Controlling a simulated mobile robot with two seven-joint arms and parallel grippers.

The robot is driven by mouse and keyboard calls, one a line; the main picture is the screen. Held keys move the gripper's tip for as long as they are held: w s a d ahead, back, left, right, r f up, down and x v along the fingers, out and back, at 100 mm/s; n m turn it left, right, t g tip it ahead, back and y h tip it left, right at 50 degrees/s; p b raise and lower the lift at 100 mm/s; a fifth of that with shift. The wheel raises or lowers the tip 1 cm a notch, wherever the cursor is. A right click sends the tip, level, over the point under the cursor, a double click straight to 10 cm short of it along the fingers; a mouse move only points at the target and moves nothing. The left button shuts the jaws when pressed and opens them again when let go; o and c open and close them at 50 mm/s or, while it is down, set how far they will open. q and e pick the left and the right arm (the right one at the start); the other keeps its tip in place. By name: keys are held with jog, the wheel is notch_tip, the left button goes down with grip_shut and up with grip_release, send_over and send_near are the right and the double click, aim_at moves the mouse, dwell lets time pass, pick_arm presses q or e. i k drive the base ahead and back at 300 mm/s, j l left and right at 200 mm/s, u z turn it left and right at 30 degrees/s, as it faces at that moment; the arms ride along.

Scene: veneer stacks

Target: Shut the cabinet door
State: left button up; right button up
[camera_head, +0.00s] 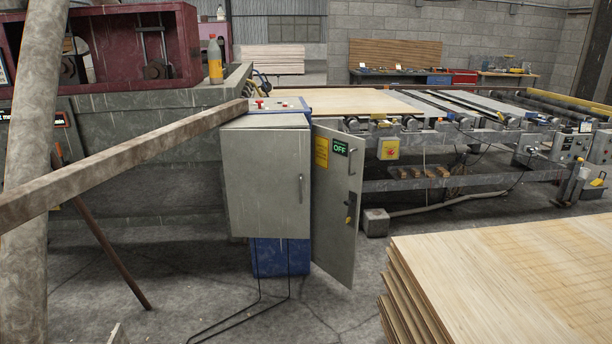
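A grey metal cabinet (262,180) stands in the middle of the view, with a worn front panel and a vertical handle (299,191) near its right edge. A grey door (334,220) stands swung out at the cabinet's right side, apart from the front panel. It carries a yellow label (321,151), a green OFF label (340,147) and a small dark handle or latch (350,205). Its hinge line is hidden behind the cabinet's right edge. Neither of my grippers is in view.
A slanting beam (130,160) crosses from the left to the cabinet's top. A thick post (32,180) stands at far left. A veneer stack (520,270) fills the lower right. A conveyor line (450,130) runs behind. Dark cables (245,310) lie on bare floor before the cabinet.

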aim_at(338, 158)
jog(key=i+j+z, duration=0.15)
jog(key=i, duration=0.25)
jog(key=i+j+z, duration=0.2)
jog(key=i, duration=0.2)
jog(key=i+j+u, duration=0.1)
jog(key=i, duration=0.5)
jog(key=i+j+u, duration=0.15)
jog(key=i, duration=0.45)
jog(key=i+j+u, duration=0.1)
jog(key=i, duration=0.5)
jog(key=j, duration=0.1)
